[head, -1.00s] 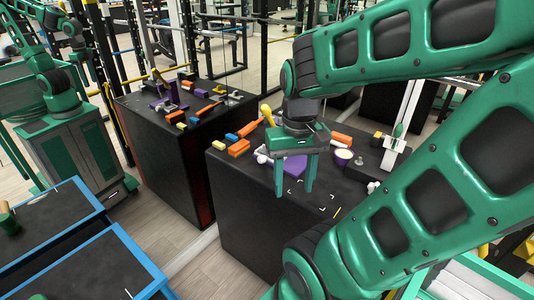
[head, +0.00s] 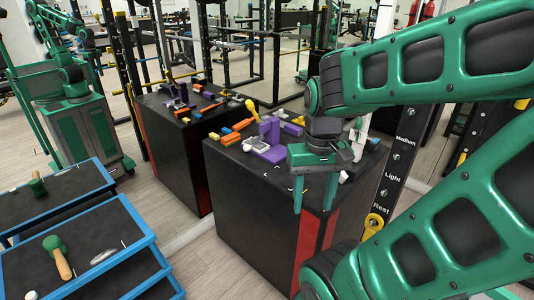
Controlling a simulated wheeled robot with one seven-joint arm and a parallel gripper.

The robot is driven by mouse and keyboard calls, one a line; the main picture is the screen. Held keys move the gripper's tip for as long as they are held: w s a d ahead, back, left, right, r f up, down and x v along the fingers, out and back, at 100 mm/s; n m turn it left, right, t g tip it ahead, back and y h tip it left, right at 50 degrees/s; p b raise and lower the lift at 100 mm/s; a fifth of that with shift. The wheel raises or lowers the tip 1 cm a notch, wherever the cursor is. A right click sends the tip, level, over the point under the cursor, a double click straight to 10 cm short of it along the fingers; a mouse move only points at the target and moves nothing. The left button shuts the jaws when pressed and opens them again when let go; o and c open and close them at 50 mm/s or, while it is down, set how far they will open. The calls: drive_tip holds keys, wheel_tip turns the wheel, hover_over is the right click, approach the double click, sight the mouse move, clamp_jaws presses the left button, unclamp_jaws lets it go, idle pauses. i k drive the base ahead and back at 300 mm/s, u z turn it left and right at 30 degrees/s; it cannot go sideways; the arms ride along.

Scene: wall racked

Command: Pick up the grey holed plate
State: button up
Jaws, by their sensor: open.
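I cannot make out a grey plate with clear holes. A small grey piece (head: 260,147) lies beside the purple blocks (head: 270,130) on the black box (head: 255,195); holes in it are too small to tell. A pale grey oblong piece (head: 105,256) lies on the blue-edged table at lower left, next to a green-headed tool with a wooden handle (head: 58,258). My gripper (head: 314,194) is open and empty, fingers pointing down, at the right front edge of the black box. It is apart from both grey pieces and hides part of the box top.
Orange, yellow and blue blocks (head: 240,125) and a yellow-handled tool (head: 251,107) crowd the box top. A white upright piece (head: 359,140) stands at its right. A mirror behind repeats the box and table. A black labelled post (head: 395,165) rises at right. Floor lies between box and table.

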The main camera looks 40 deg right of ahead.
sight(255, 142)
drive_tip(key=u, duration=0.05)
drive_tip(key=k, duration=0.85)
drive_tip(key=u, duration=1.05)
drive_tip(key=i, duration=0.9)
drive_tip(key=z, duration=2)
drive_tip(key=i, duration=1)
drive_tip(key=z, duration=0.1)
